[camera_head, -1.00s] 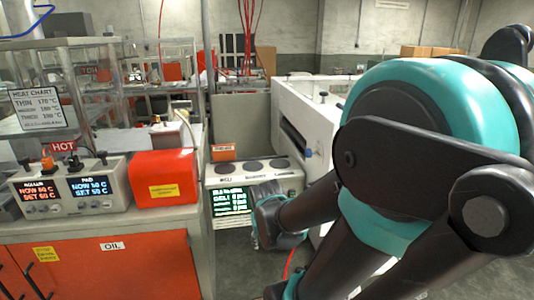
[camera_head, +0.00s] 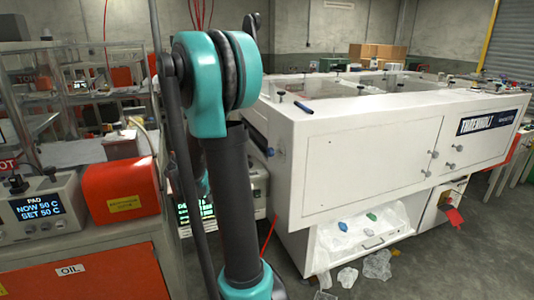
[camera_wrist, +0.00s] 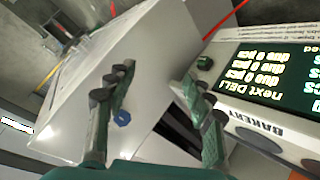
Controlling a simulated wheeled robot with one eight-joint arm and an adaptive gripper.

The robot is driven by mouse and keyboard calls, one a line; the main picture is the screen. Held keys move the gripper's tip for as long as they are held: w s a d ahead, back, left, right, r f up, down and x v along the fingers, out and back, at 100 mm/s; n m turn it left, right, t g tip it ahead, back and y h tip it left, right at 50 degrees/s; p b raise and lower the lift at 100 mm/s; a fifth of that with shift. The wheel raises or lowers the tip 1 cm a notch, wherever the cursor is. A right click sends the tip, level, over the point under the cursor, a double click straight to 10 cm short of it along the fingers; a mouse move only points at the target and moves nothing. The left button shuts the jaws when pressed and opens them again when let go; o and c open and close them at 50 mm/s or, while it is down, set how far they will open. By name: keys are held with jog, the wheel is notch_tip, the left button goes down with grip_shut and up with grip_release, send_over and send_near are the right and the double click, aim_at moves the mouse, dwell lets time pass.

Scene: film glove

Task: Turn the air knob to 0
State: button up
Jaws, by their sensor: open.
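A small blue knob (camera_wrist: 121,118) is on the side of a white machine, seen between my fingers in the wrist view. It also shows as a small dark blue spot (camera_head: 269,152) on the machine's left end in the head view. No label or scale on it is readable, so I cannot tell its setting or whether it is the air knob. My gripper (camera_wrist: 156,78) is open and empty, its two fingers apart, pointing toward the white machine. It appears not to touch the knob. In the head view my gripper is hidden behind my arm.
The large white machine (camera_head: 360,150) fills the right. A red box (camera_head: 120,190) and a heater unit (camera_head: 40,207) stand on the left bench. Crumpled film (camera_head: 377,264) lies on the floor.

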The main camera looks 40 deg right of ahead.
aim_at(268, 152)
jog(key=w+d+r+m+g+h, duration=0.45)
jog(key=w+r+m+h, duration=0.3)
jog(key=m, duration=0.25)
jog(key=shift+y, duration=0.45)
jog(key=x, duration=1.2)
jog(key=shift+w+d, duration=0.2)
jog(key=shift+w, duration=0.05)
jog(key=shift+c, duration=0.5)
jog(key=c, duration=1.1)
